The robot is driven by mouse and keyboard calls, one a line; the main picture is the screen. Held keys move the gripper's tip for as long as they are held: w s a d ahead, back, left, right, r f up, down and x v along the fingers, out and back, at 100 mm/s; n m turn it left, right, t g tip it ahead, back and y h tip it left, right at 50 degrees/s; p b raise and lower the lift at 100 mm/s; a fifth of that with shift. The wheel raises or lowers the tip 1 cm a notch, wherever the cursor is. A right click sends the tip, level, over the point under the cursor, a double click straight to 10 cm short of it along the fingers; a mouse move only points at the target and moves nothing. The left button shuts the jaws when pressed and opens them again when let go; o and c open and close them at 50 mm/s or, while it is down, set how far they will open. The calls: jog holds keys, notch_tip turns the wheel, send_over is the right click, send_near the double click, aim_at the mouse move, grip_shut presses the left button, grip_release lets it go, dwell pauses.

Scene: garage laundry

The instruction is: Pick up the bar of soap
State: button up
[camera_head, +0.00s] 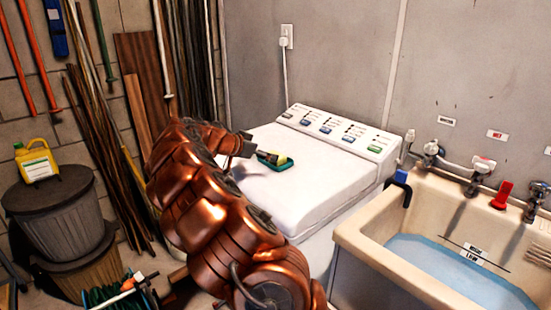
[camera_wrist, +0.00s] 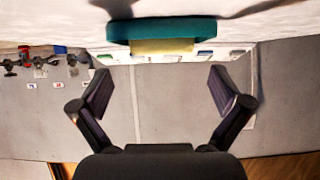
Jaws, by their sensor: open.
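The bar of soap is pale yellow and rests on a teal dish (camera_head: 284,166) on the white washer top; the soap (camera_head: 279,157) is partly hidden by my gripper in the head view. In the upside-down wrist view, the soap (camera_wrist: 162,46) shows as a yellow block against the teal dish (camera_wrist: 162,28), near the top edge. My gripper (camera_head: 250,146) is beside the soap, on its left in the head view. Its two fingers are spread wide in the wrist view (camera_wrist: 160,92), with nothing between them. The soap lies beyond the fingertips, roughly centred between them.
The white washer (camera_head: 330,178) has a raised control panel (camera_head: 335,130) behind its top. A utility sink (camera_head: 365,225) with bluish water stands to the right. Lidded bins (camera_head: 60,222), a yellow jug (camera_head: 36,163) and leaning poles are at the left. The washer top around the dish is clear.

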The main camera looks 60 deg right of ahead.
jog(key=shift+p+x, duration=0.6)
jog(key=shift+x, duration=1.75)
jog(key=shift+w, duration=0.15)
jog(key=c, duration=1.2)
jog(key=shift+o, duration=0.2)
